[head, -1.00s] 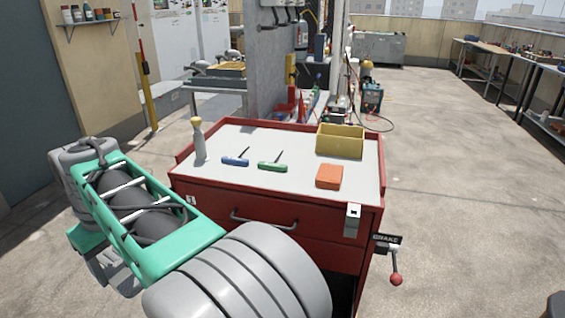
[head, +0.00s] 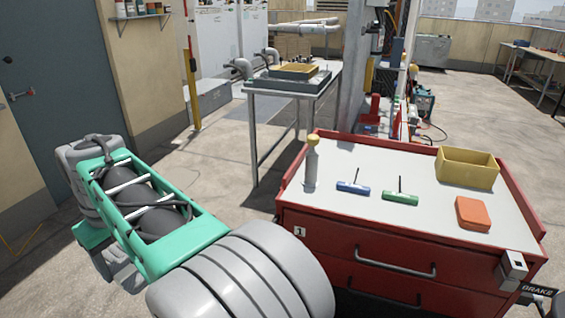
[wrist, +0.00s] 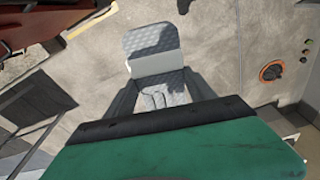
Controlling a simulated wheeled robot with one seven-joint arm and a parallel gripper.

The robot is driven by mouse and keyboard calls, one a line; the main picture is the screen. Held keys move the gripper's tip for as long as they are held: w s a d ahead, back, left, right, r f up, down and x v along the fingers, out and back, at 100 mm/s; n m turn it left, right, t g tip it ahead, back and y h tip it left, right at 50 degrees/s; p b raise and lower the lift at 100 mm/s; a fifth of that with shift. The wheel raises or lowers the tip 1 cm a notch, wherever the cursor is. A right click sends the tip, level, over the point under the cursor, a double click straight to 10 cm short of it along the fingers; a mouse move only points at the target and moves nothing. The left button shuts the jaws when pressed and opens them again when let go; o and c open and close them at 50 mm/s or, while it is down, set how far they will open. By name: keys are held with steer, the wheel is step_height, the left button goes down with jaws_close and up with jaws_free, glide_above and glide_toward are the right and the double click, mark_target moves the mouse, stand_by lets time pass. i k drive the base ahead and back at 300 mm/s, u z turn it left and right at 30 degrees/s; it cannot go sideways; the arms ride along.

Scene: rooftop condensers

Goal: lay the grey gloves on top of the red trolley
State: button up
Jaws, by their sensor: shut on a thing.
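The red trolley (head: 400,258) stands at the right in the head view, with its pale top (head: 350,212) facing up. On the top are a bottle (head: 311,165), a blue-handled tool (head: 353,188), a green-handled tool (head: 400,198), a yellow bin (head: 467,170) and an orange block (head: 472,213). In the wrist view my gripper (wrist: 162,84) is shut on the grey gloves (wrist: 152,42), which stick out beyond the fingers over bare floor. The gripper and gloves are hidden in the head view behind my arm.
A metal table (head: 292,88) with a yellow tray stands behind the trolley to the left. A brake lever sign (head: 538,290) juts out at the trolley's right front. The front-left part of the trolley top is bare. Open floor lies left of the trolley.

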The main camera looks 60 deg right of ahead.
mark_target(365, 161)
steer(key=z, duration=0.3)
steer(key=i, duration=1.45)
steer(key=z, duration=1.5)
steer(key=i, duration=0.9)
steer(key=z, duration=0.7)
